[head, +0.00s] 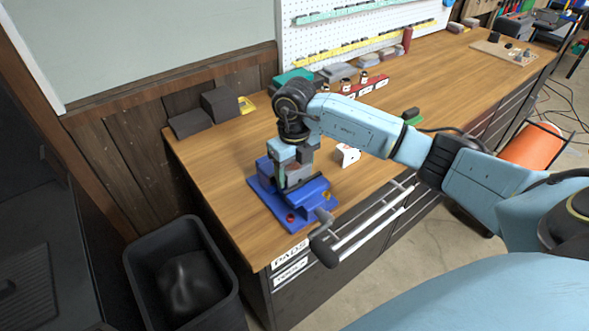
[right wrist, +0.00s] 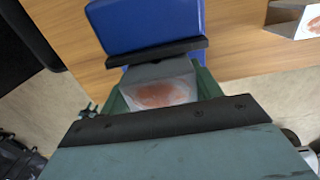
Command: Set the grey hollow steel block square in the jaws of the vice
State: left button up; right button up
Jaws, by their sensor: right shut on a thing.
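The blue vice (head: 312,196) is fixed at the bench's near left corner. Its dark-faced jaw (right wrist: 155,52) and blue body (right wrist: 150,25) show at the top of the right wrist view. My right gripper (head: 292,168) points down over the vice, shut on the grey hollow steel block (right wrist: 182,73). The block shows a pale face with a reddish patch in the right wrist view, close to the dark jaw. Its underside is hidden, so I cannot tell whether it touches the vice. My left gripper is not in view.
The wooden bench top (head: 225,155) is clear left of the vice. Dark blocks (head: 221,104) stand at the back left. A small white piece (head: 347,155) is right of the vice. A black bin (head: 150,262) stands on the floor.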

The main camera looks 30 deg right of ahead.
jog(key=o, duration=1.3)
jog(key=shift+c, duration=0.2)
notch_tip(320, 180, up, 14)
jog(key=b, duration=0.1)
jog(key=shift+f, duration=0.25)
